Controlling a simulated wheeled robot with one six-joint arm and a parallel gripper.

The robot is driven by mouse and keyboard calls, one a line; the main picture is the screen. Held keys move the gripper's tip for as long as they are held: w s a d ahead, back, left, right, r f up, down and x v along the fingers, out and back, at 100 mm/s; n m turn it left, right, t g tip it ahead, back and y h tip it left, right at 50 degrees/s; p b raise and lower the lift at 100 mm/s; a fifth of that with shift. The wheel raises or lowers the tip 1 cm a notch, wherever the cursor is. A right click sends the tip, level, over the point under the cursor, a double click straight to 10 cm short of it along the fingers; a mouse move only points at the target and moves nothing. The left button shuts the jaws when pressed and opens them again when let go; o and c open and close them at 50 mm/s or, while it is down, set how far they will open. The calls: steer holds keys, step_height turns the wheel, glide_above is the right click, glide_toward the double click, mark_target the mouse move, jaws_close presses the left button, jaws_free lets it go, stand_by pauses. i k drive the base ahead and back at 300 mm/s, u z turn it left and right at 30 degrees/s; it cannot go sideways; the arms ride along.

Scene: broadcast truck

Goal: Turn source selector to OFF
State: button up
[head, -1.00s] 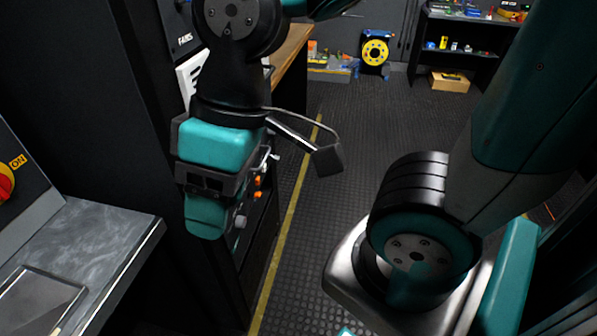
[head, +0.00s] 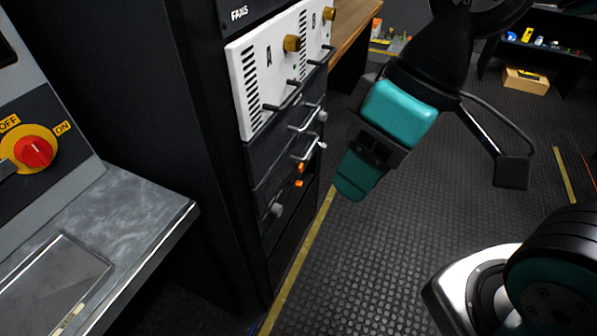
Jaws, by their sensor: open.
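The source selector (head: 33,152) is a red rotary knob on a yellow disc, on a dark sloped panel at the left edge of the head view. An OFF label (head: 9,122) is at its upper left and an ON label (head: 62,128) at its upper right. I cannot tell clearly which label the knob points to. My gripper (head: 353,188), teal and black, hangs pointing down over the aisle, well to the right of the selector. It is open and touches nothing. The gap between its fingers is hard to see from here.
A grey metal desk (head: 140,215) juts out below the selector panel. A black rack with a white panel (head: 262,85), knobs and protruding handles (head: 305,120) stands between the selector and my gripper. The dark aisle floor (head: 390,260) is clear.

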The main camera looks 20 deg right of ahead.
mark_target(277, 210)
steer(key=u, duration=0.05)
steer(key=k, duration=1.2)
steer(key=z, duration=1.05)
steer(key=i, duration=1.3)
steer(key=u, duration=0.45)
steer(key=i, duration=0.55)
steer(key=u, duration=0.55)
